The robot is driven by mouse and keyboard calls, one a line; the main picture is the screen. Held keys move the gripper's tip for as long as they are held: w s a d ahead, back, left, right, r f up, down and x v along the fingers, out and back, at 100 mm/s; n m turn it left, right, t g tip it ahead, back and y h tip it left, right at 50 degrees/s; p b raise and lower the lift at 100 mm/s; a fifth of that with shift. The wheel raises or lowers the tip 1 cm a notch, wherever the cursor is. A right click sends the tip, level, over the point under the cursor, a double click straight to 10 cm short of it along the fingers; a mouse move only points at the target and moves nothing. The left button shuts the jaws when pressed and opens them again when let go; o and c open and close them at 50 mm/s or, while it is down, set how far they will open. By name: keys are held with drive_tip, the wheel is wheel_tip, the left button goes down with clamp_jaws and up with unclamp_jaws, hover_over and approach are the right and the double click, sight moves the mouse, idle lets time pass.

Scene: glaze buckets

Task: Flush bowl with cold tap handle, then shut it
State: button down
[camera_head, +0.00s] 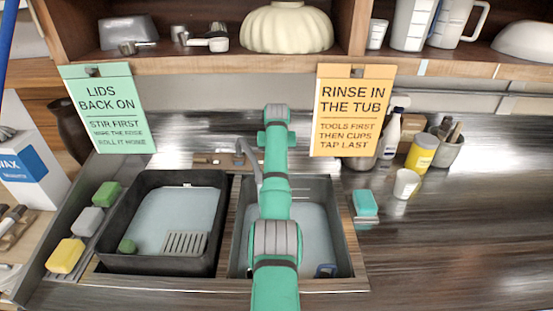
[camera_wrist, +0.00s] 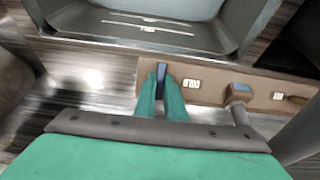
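My gripper (camera_wrist: 161,88) is low over the wooden tap strip (camera_wrist: 210,97) behind a grey basin (camera_wrist: 140,22). Its two green fingers are close together around a thin dark-blue upright piece (camera_wrist: 161,72), which looks like the cold tap handle, with no clear gap showing. A small label (camera_wrist: 191,83) is beside it, too small to read. In the head view my arm hides the gripper and part of the right basin (camera_head: 340,262). The grey spout (camera_head: 247,158) arches left of my arm. I cannot make out running water.
A blue-topped tap fitting (camera_wrist: 240,92) and a second label (camera_wrist: 278,95) are right along the strip. A dark left basin (camera_head: 120,258) holds a grate. Signs hang above; a white cup (camera_head: 406,184) stands right.

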drive_tip(key=shift+m, duration=0.3)
drive_tip(key=m+y, duration=0.1)
drive_tip(key=m, duration=0.2)
drive_tip(key=shift+d, duration=0.1)
drive_tip(key=m+y, duration=0.1)
drive_tip(key=m, duration=0.3)
drive_tip(key=shift+d+m+t, duration=0.1)
drive_tip(key=shift+m+t, duration=0.2)
drive_tip(key=shift+t, duration=0.1)
drive_tip(key=m, duration=0.4)
drive_tip(key=shift+s+f+t+y, duration=0.1)
drive_tip(key=shift+s+t+y, duration=0.05)
drive_tip(key=shift+t+y, duration=0.2)
drive_tip(key=shift+d+m+t, duration=0.1)
drive_tip(key=shift+m+t, duration=0.55)
drive_tip(key=shift+m, duration=1.75)
drive_tip(key=c, duration=1.8)
unclamp_jaws()
drive_tip(key=shift+s, duration=0.1)
